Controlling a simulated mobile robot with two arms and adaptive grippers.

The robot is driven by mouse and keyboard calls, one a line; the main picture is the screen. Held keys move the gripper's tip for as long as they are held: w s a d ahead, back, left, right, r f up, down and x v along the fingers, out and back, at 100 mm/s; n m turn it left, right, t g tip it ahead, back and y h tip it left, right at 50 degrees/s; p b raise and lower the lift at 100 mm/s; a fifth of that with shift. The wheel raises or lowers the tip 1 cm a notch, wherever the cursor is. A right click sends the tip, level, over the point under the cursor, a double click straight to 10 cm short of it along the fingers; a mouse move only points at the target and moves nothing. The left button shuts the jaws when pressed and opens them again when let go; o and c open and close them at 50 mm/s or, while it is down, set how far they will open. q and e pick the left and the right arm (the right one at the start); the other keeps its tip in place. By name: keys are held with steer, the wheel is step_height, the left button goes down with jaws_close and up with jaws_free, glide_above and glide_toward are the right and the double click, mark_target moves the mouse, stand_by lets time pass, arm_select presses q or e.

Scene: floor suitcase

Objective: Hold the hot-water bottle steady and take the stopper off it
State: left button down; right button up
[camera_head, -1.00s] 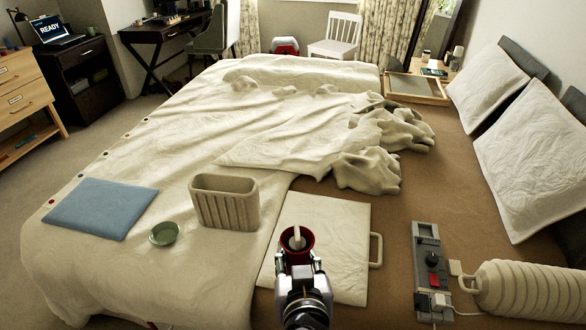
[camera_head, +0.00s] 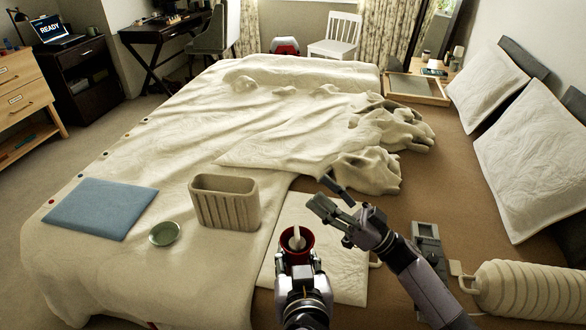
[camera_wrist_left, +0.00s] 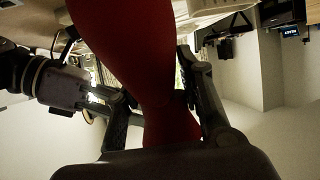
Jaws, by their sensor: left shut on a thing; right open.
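The red hot-water bottle (camera_head: 310,236) stands with its mouth upward at the lower middle of the head view. A pale stopper (camera_head: 297,241) sits in its mouth. My left gripper (camera_head: 297,259) is shut on the bottle; in the left wrist view the red body (camera_wrist_left: 130,50) narrows between the fingers (camera_wrist_left: 172,120). My right gripper (camera_head: 323,192) is open and empty, above and slightly right of the stopper, apart from it. Most of the bottle's body is hidden in the head view.
A ribbed cream holder (camera_head: 225,210), green dish (camera_head: 164,234) and blue folded cloth (camera_head: 102,209) lie to the left. A white board (camera_head: 340,280) lies beneath my arms. A grey control panel (camera_head: 425,235) and ribbed bolster (camera_head: 530,292) are at the right.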

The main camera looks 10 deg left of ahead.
steer(key=s+a+r+n+g+h, duration=0.4)
steer(key=s+a+r+n+g, duration=0.4)
steer(key=a+r+n+g, duration=0.5)
steer(key=s+g+h, duration=0.4)
steer(key=s+h, duration=0.1)
steer(key=h, duration=0.1)
steer(key=m+t+h, duration=0.5)
steer(key=t+h, duration=0.6)
steer(key=h, duration=0.3)
glide_toward(293, 242)
steer(key=f, duration=0.6)
steer(key=shift+w, duration=0.2)
steer(key=shift+c, duration=0.4)
